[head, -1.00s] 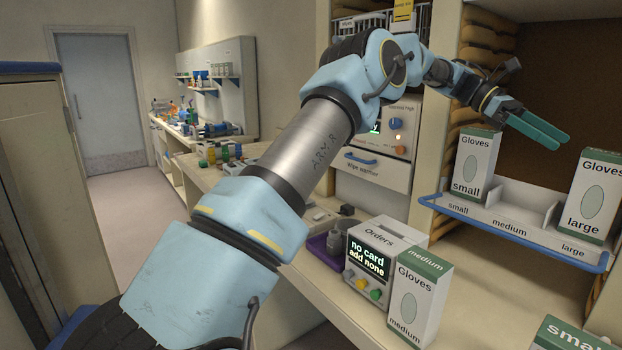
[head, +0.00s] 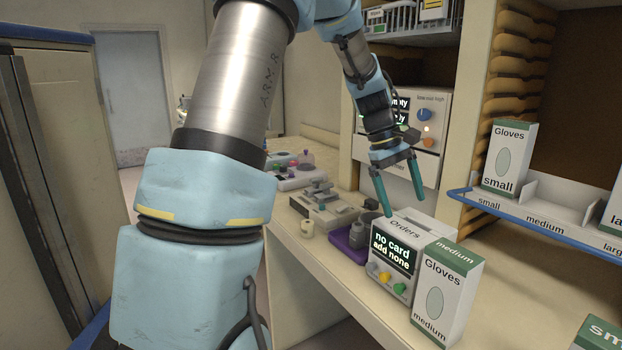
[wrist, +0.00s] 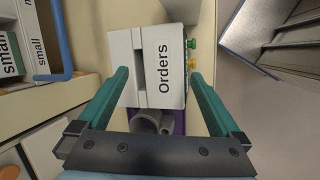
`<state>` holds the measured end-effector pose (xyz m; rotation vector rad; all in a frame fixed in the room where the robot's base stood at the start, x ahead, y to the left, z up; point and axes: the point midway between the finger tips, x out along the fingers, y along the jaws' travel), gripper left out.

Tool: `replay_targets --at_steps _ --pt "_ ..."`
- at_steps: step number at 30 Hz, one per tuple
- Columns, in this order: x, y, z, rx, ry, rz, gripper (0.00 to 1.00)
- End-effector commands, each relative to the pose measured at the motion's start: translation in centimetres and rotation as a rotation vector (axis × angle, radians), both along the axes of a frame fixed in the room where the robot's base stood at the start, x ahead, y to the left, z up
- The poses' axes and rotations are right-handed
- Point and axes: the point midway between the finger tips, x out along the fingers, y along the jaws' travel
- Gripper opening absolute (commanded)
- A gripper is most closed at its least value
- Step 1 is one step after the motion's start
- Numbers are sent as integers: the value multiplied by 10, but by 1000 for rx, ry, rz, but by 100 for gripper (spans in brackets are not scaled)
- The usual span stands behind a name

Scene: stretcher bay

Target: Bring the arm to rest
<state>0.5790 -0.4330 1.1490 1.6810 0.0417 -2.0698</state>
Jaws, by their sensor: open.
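My gripper (head: 404,203) is open and empty, its two teal fingers pointing down above the counter, just behind and over the Orders box. My blue and grey arm (head: 225,85) reaches up from the lower left and bends down to it. In the wrist view my gripper (wrist: 163,85) has its fingers apart, with the white Orders box (wrist: 162,65) seen between and beyond them. I cannot tell how far above the box the fingertips are.
The Orders box (head: 397,262) reads "no card add none". A medium gloves box (head: 449,292) stands beside it. A purple tray (head: 346,246) with grey items is behind. A blue-edged shelf (head: 542,226) with glove boxes is at right. A tall cabinet (head: 50,150) stands at left.

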Motion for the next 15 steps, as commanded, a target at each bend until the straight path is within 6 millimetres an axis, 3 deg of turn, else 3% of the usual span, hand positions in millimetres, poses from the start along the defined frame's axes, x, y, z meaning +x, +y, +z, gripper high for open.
replay_targets --at_steps 1,3,9,12,15 --pt "-5 38 -14 40 -54 -23 100" --pt "-14 86 -30 96 -126 -75 100" --pt "-63 205 -67 238 -280 -259 100" --pt "-90 241 -80 283 -322 -343 100" --pt "-109 261 -88 308 -346 -400 100"
